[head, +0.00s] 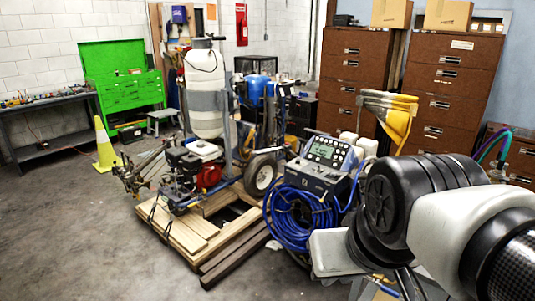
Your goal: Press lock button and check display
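The control unit (318,178) of the line striper is a dark box with a sloped panel on top, right of the middle. Its display (325,150) is a small greenish screen; its content is too small to read. Rows of small light buttons (347,160) lie beside and around the screen; I cannot tell which is the lock button. My arm, with a black joint and white links, fills the lower right, close in front of the unit's right side. My gripper cannot be made out in this view.
A coiled blue hose (300,215) hangs on the unit's front. The striper's white tank (205,90) and red engine (208,175) stand on a wooden pallet (185,235) to the left. Brown cabinets (455,85) stand behind. The floor (70,230) at left is clear, with a yellow cone (105,150).

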